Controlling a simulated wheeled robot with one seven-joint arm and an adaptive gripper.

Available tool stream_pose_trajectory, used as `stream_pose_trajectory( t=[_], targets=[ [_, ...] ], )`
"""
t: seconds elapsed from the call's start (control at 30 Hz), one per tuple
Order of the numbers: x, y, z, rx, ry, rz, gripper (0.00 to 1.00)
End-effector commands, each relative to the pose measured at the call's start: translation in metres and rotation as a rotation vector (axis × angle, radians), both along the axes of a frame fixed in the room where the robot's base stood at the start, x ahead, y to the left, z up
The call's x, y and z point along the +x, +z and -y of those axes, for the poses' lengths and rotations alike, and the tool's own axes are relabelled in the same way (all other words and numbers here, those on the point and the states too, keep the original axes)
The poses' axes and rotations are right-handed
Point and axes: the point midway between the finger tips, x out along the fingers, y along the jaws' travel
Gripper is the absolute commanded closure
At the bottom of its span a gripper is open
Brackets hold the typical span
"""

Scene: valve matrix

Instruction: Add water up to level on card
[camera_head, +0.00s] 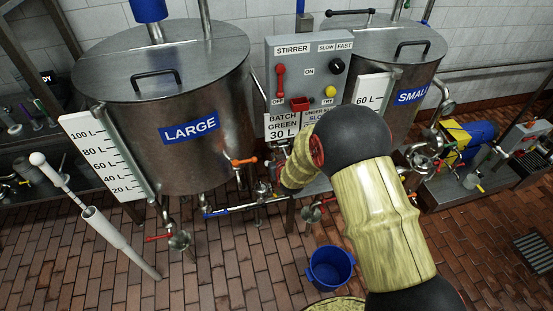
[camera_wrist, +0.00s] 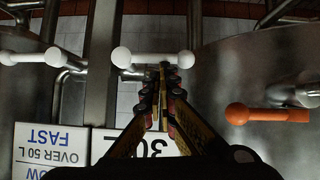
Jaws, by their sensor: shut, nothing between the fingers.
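The card (camera_head: 283,124) below the stirrer panel reads "BATCH GREEN 30 L". The steel LARGE tank (camera_head: 190,103) has a white level scale (camera_head: 103,155) marked 20 to 100 L. The SMALL tank (camera_head: 405,70) stands to the right, its scale (camera_head: 370,90) showing "60 L". My gripper (camera_wrist: 163,72) is shut and empty in the wrist view. Its tips are at a white ball-ended lever (camera_wrist: 150,58); I cannot tell whether they touch. My arm hides the gripper in the head view.
The stirrer panel (camera_head: 308,65) hangs between the tanks. Another white lever (camera_wrist: 30,58) is left of my fingers in the wrist view. Pipes and valves crowd the space under the tanks. A blue bucket (camera_head: 330,268) stands on the brick floor. Open floor lies at front left.

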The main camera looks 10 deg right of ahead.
Motion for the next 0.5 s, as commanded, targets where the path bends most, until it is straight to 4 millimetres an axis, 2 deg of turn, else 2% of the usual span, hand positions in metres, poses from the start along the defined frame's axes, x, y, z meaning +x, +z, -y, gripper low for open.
stream_pose_trajectory(
  t=[0.5],
  targets=[
    [0.0002, -0.0048, -0.0043, -0.092, 0.000, 0.000, 1.00]
  ],
)
